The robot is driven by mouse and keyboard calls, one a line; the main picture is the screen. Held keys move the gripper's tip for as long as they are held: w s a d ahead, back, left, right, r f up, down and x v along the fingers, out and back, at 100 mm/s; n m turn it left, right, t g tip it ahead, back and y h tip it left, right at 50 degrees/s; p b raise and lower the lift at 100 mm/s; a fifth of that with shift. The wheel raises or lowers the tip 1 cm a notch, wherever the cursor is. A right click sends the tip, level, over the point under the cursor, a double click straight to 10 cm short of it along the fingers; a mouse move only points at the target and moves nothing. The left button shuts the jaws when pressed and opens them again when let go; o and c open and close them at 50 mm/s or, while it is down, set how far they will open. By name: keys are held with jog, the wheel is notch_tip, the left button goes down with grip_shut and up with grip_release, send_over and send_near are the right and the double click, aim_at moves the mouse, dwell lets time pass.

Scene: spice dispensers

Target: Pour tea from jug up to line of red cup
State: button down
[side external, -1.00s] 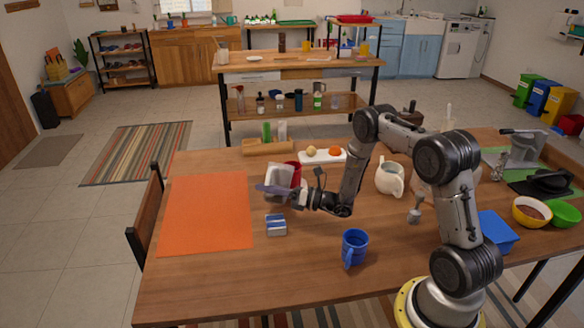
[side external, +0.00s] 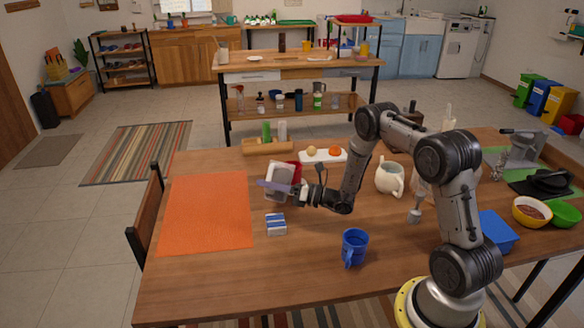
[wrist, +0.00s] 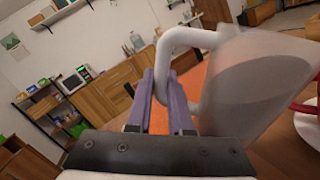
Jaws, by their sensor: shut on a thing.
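My gripper (side external: 275,187) is shut on the handle of a pale, translucent jug (side external: 279,172), held off the table beside the orange mat. In the wrist view, the purple fingers (wrist: 162,90) are around the white handle, and the jug body (wrist: 262,75) is tilted to the right. A darker area shows through its wall; I cannot tell the tea level. The red cup (side external: 297,169) is just behind and right of the jug, partly hidden by it. A red part of it (wrist: 303,106) shows at the wrist view's right edge. The cup's line is not visible.
The orange mat (side external: 206,215) lies left. A blue and white box (side external: 276,224) and a blue mug (side external: 354,247) stand in front. A cream pitcher (side external: 390,178) is right, and a white tray (side external: 336,158) behind. The table between box and mug is clear.

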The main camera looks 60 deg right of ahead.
aim_at(270, 168)
jog(key=shift+w+d+r+m+t, duration=0.1)
jog(key=shift+d+r+m, duration=0.25)
jog(key=shift+r+m, duration=0.25)
jog(key=shift+w+d+r+m+t, duration=0.1)
jog(key=shift+d+r+m, duration=0.2)
jog(key=shift+r+m, duration=0.3)
jog(key=shift+w+d+r+m+t, duration=0.1)
jog(key=shift+d+r+m, duration=0.25)
jog(key=shift+r+m, duration=0.25)
dwell(3.5)
